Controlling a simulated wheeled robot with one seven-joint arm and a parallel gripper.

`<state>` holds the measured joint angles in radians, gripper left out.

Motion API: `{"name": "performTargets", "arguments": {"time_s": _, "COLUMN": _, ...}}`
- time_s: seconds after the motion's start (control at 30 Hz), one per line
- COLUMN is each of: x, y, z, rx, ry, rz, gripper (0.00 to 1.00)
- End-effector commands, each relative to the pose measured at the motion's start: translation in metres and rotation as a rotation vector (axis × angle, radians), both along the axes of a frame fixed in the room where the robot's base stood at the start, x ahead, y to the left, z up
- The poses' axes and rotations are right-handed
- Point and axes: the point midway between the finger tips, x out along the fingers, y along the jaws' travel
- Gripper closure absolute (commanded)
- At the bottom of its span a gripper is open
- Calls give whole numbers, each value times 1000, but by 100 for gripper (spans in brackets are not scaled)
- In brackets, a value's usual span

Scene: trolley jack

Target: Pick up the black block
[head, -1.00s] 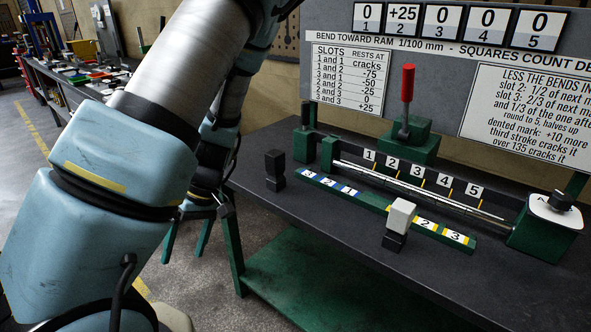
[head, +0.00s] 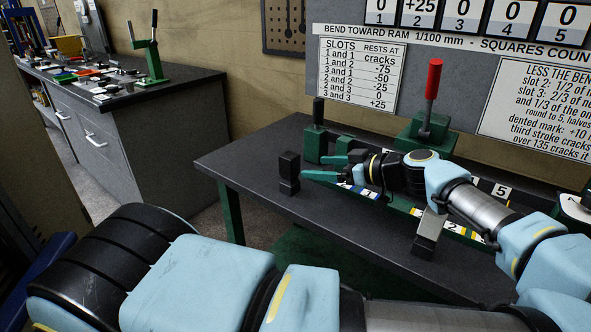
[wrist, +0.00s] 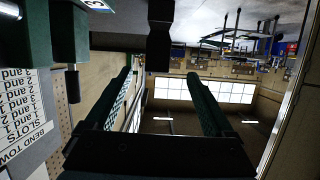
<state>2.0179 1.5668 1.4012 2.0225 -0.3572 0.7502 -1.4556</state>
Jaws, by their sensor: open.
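The black block (head: 289,172) is a dark, two-tier upright piece. It stands on the dark bench near its left end, in front of the green slotted strip. My gripper (head: 313,167) is open and lies level just right of the block, with its green fingertips pointing left at it. In the wrist view, the black block (wrist: 160,35) hangs from the top edge, sideways between the two fingers (wrist: 160,75) but offset above them in the picture. Nothing is between the fingers. My arm hides part of the strip and the press bar.
A grey-topped block (head: 430,235) stands on the bench by the strip, under my arm. A red-handled lever (head: 432,85) on a green base and a black-topped post (head: 317,115) stand behind. The bench's left end (head: 235,165) is clear.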

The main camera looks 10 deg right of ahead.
Motion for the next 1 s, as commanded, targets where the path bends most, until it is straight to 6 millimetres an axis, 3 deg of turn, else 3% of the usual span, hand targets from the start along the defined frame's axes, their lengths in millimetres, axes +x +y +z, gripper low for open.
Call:
{"name": "performTargets", "arguments": {"time_s": 0.8, "x": 65, "y": 61, "z": -24, "rx": -1, "ry": -13, "rz": -3, "gripper": 12}}
{"name": "performTargets", "arguments": {"time_s": 1.0, "x": 73, "y": 68, "z": -31, "rx": -1, "ry": -12, "rz": -7, "gripper": 12}}
